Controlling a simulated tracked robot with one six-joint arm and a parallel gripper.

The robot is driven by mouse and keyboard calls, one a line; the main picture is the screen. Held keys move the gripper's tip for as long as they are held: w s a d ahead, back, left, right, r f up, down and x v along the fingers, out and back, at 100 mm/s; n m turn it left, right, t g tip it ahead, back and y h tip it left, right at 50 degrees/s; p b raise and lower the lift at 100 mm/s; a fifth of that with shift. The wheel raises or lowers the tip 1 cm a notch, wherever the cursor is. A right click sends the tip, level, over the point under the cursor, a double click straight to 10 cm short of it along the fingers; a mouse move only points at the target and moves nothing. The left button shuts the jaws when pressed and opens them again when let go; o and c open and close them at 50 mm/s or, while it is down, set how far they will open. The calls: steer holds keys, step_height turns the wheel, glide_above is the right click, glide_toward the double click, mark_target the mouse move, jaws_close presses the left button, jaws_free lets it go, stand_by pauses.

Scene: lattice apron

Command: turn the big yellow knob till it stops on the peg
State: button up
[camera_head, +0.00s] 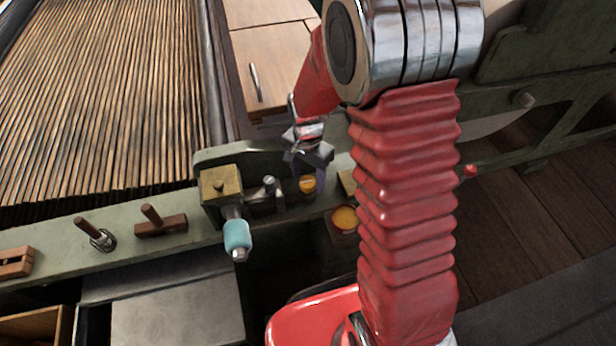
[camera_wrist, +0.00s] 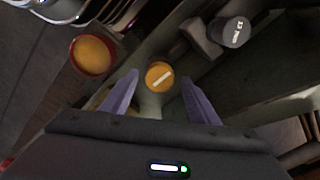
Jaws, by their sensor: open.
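A round yellow knob (camera_wrist: 160,76) with a pale bar across its face shows in the wrist view between my two purple fingertips. It also shows in the head view (camera_head: 307,184), just below my gripper (camera_head: 309,176). My gripper is open, with one finger on each side of the knob in the wrist view; I cannot tell whether they touch it. A larger yellow disc with a red rim (camera_wrist: 91,55) lies to the left in the wrist view, and in the head view it sits lower right (camera_head: 344,218). I cannot single out the peg for certain.
A dark capped cylinder (camera_wrist: 235,32) stands close by on a metal bracket. A brass block (camera_head: 221,186) with a teal handle (camera_head: 237,235) is left of my gripper. Wooden-handled pieces (camera_head: 160,225) lie along the green rail. A wooden cabinet (camera_head: 268,70) is behind.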

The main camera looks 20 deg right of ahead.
mark_target(308, 181)
step_height(308, 181, up, 13)
stand_by(0.5)
steer(key=shift+r, duration=0.1)
steer(key=s+r+n+t, duration=0.2)
steer(key=s+r+n, duration=0.3)
steer(key=s+r, duration=0.2)
steer(key=s+r+n+t, duration=0.3)
steer(key=s+r+n, duration=0.2)
steer(key=s, duration=0.6)
steer(key=shift+s+d+r+t, duration=0.15)
steer(key=shift+s+r+t, duration=0.2)
steer(key=shift+r, duration=0.8)
